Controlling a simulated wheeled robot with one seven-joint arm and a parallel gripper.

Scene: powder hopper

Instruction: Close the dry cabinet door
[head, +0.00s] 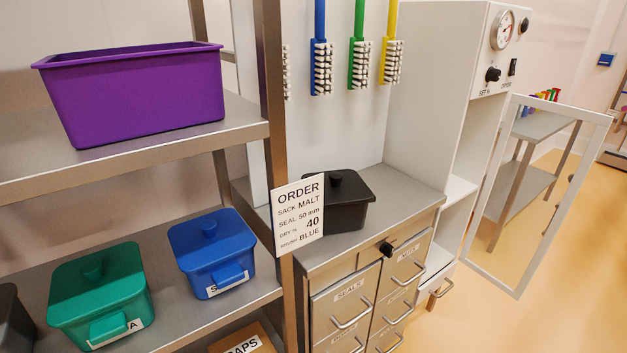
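The dry cabinet (437,75) is a tall white unit right of centre, with a round gauge (503,30) and a black knob (493,74) on its upper panel. Its door (592,116) is a white frame with a clear pane, and it stands open, swung out to the right of the cabinet. A small dark handle (571,178) appears near the door's outer edge. White shelves (458,190) show inside the open cabinet. My gripper is not in view.
A metal shelf (190,150) on the left holds a purple bin (140,95) and lidded green (98,290) and blue (212,250) boxes. A drawer unit (365,290) with a black box (340,203) stands beside the cabinet. Floor (560,310) at right is clear.

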